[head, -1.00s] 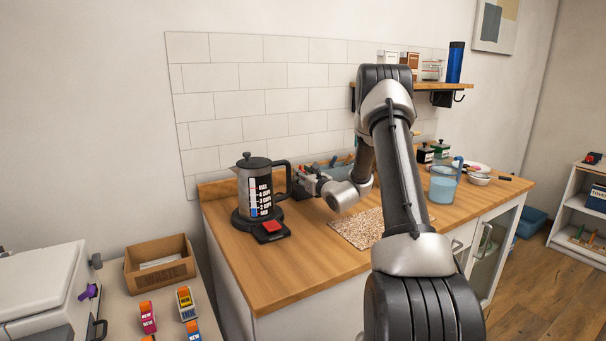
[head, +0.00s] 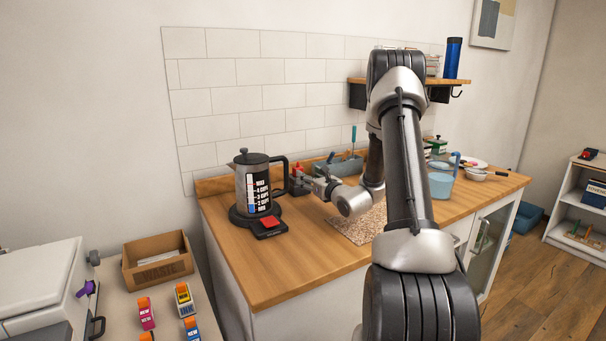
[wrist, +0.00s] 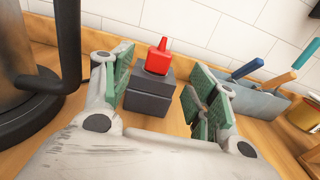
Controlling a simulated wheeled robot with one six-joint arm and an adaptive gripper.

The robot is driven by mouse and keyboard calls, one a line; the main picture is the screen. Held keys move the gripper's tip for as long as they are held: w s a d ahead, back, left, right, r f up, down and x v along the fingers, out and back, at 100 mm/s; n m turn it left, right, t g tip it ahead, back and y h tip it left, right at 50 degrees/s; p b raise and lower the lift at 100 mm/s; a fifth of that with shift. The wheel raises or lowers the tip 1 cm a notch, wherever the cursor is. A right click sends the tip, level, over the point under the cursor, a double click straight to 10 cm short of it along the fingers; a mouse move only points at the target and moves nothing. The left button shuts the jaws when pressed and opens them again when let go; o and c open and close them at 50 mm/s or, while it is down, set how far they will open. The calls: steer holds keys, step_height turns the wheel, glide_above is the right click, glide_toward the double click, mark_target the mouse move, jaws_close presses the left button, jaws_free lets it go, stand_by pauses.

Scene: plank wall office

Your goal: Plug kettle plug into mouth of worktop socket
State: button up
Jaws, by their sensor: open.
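A red plug-like piece (wrist: 158,57) with a narrow tip stands upright on a dark grey block (wrist: 150,92) on the worktop in the wrist view. The red piece also shows in the head view (head: 297,173), just right of the kettle's handle. I cannot tell whether it is the kettle plug, or which part is the socket's mouth. My gripper (wrist: 161,86) is open, its green pads on either side of the block and the red piece, with gaps visible. The kettle (head: 256,184) stands on its dark base to the left.
The kettle's black handle (wrist: 68,50) is close to my left finger. A blue-grey caddy (wrist: 257,103) with upright tools stands to the right. The tiled wall (head: 255,95) rises close behind. A speckled mat (head: 360,226) lies in front.

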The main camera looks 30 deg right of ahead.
steer(key=s, duration=0.5)
steer(key=shift+s, duration=0.1)
steer(key=shift+d, duration=0.1)
